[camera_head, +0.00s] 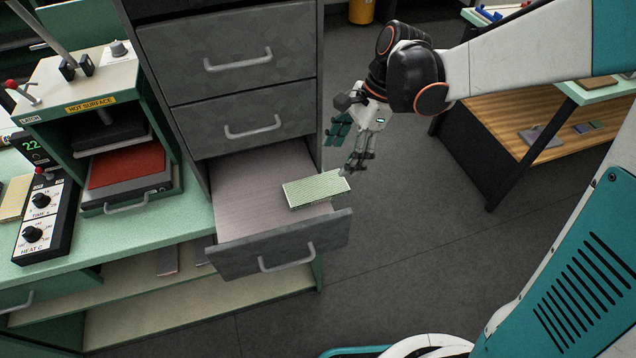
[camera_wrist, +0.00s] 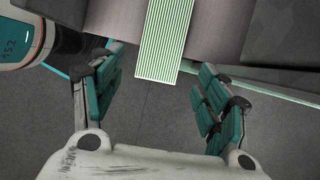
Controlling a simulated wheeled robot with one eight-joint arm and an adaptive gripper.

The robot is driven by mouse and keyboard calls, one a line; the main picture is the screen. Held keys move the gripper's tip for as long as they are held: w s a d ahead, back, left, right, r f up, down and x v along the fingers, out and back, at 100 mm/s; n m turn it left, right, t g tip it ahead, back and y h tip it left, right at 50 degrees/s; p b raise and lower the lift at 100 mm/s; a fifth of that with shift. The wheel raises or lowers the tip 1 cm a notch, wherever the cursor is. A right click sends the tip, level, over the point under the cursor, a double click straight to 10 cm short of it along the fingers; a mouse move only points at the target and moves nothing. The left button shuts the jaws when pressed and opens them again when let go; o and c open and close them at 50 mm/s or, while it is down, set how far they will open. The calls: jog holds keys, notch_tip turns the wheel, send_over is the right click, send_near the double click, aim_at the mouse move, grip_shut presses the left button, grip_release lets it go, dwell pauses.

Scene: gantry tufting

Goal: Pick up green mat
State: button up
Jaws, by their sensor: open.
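The green mat (camera_head: 316,189) is a flat, ribbed, pale green rectangle. It sits at the right side of an open drawer (camera_head: 240,222), and its right end reaches over or past the drawer's side edge. In the wrist view the mat (camera_wrist: 165,40) shows at top centre, beyond my fingertips. My gripper (camera_head: 350,148) is open and empty, just right of the drawer and near the mat's right end. In the wrist view my gripper's teal-padded fingers (camera_wrist: 158,75) are spread wide, with the mat's near end between their tips.
Closed grey drawers (camera_head: 235,60) stand above the open one. At left are a heat press (camera_head: 125,165) marked hot surface and a control box (camera_head: 45,218) on a green bench. A wooden-shelved table (camera_head: 520,125) stands at right. Grey floor (camera_head: 420,230) is clear between.

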aim_at(327, 184)
jog(key=b+x, duration=0.1)
jog(key=x, duration=0.3)
jog(key=shift+w+d+b+x, duration=0.15)
jog(key=shift+b+x, duration=0.5)
jog(key=shift+x, duration=0.65)
jog(key=shift+w+d+b+x, duration=0.15)
jog(key=shift+b+x, duration=0.45)
jog(key=shift+x, duration=0.75)
jog(key=c, duration=0.8)
